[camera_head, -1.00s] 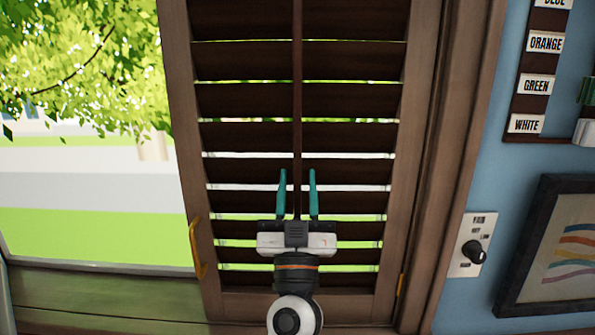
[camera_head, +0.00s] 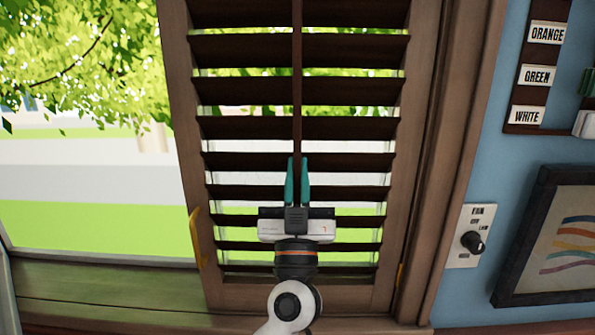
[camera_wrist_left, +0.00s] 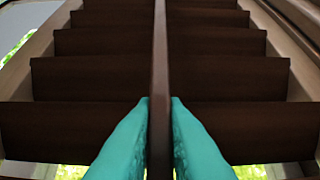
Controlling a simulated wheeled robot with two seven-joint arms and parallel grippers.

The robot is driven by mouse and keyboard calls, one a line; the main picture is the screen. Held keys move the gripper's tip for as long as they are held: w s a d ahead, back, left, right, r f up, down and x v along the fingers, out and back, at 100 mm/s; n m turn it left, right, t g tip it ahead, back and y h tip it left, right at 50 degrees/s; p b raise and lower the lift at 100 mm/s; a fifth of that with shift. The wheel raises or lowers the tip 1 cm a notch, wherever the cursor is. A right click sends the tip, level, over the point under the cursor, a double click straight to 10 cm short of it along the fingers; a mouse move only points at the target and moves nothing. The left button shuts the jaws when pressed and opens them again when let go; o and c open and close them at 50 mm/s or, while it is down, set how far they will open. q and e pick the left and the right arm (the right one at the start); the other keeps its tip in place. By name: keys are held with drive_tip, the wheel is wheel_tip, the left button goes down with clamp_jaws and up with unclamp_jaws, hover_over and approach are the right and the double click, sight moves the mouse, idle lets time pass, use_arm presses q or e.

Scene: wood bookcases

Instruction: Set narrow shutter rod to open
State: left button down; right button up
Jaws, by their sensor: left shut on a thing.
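The narrow shutter rod (camera_head: 297,85) is a thin dark brown upright bar down the middle of the louvered shutter (camera_head: 392,215). The shutter's dark slats (camera_head: 350,90) are tilted with wide gaps, and greenery and lawn show between them. My left gripper (camera_head: 297,162) is shut on the rod's lower part, with one teal finger on each side. In the left wrist view the rod (camera_wrist_left: 160,60) runs between the two teal fingers (camera_wrist_left: 160,105). My right gripper is not in view.
A yellow handle (camera_head: 196,240) is on the shutter frame's left edge, beside an open window. To the right are a wall switch with a black knob (camera_head: 473,242), a framed picture (camera_head: 555,240) and a rack with color labels (camera_head: 537,76).

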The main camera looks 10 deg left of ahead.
use_arm(q)
drive_tip(key=shift+s+d+f, duration=0.1)
drive_tip(key=shift+s+f, duration=0.15)
drive_tip(key=shift+f, duration=0.6)
drive_tip(key=shift+s+d+f, duration=0.1)
drive_tip(key=shift+s+f, duration=0.1)
drive_tip(key=shift+f, duration=0.6)
drive_tip(key=c, duration=1.5)
unclamp_jaws()
drive_tip(key=shift+a, duration=0.1)
drive_tip(key=shift+o, duration=0.2)
drive_tip(key=b, duration=0.5)
approach(298, 193)
drive_tip(key=v, duration=0.2)
drive_tip(key=shift+s+a+f, duration=0.1)
drive_tip(key=shift+s+f, duration=0.1)
drive_tip(key=shift+f, duration=0.05)
